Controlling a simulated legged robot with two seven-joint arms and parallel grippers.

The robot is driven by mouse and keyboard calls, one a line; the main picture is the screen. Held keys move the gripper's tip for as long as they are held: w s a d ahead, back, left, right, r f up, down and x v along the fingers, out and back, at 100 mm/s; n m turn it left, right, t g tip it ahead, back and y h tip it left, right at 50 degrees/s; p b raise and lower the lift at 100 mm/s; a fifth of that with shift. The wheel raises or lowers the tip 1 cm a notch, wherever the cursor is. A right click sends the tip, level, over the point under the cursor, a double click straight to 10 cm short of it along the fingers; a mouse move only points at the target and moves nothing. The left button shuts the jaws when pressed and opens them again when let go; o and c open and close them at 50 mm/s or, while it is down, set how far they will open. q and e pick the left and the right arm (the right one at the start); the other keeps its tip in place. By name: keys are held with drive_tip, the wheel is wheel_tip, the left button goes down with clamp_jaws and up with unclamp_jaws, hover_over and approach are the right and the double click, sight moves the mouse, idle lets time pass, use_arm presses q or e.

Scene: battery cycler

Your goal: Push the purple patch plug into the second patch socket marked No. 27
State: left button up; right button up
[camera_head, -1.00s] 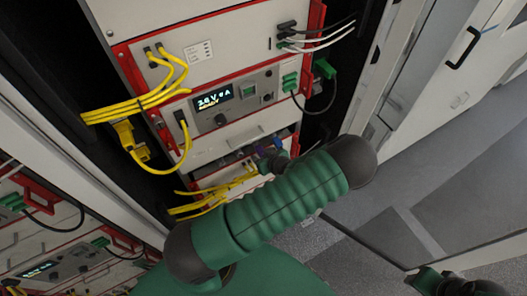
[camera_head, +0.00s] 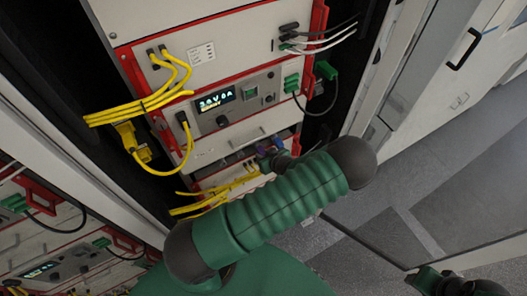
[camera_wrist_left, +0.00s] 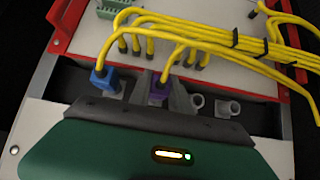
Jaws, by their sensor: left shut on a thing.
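The purple patch plug (camera_wrist_left: 158,93) with its yellow cable shows in the left wrist view, in the dark recessed strip of the rack unit. My left gripper (camera_wrist_left: 160,82) is shut on it, with grey fingers at its sides. In the head view the left gripper (camera_head: 278,158) is small and partly hidden by my own arm, at the lower panel. A grey socket (camera_wrist_left: 228,109) shows to the right of the plug. I cannot read any No. 27 mark, nor tell how deep the plug sits. Part of my right arm shows at the bottom right of the head view; its fingers do not.
A blue plug (camera_wrist_left: 104,79) with a yellow cable sits left of the purple one. Yellow cables (camera_wrist_left: 215,40) run across just beyond the gripper. The unit above has a lit display (camera_head: 214,100) and a red frame. Open floor (camera_head: 380,215) lies to the right.

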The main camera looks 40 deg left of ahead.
use_arm(q)
drive_tip(key=shift+s+a, duration=0.1)
drive_tip(key=shift+s+d+f+p, duration=0.2)
drive_tip(key=shift+d+p, duration=0.05)
drive_tip(key=shift+p, duration=0.2)
clamp_jaws()
drive_tip(key=d, duration=0.2)
drive_tip(key=s+d+p, duration=0.1)
drive_tip(key=d, duration=0.1)
drive_tip(key=shift+s+d, duration=0.1)
drive_tip(key=shift+d, duration=0.15)
use_arm(e)
drive_tip(key=r, duration=0.1)
drive_tip(key=a+r, duration=0.1)
drive_tip(key=shift+a+r, duration=0.15)
drive_tip(key=shift+r, duration=0.15)
use_arm(q)
drive_tip(key=shift+d+r, duration=0.15)
drive_tip(key=shift+d, duration=0.15)
use_arm(e)
drive_tip(key=shift+d, duration=0.35)
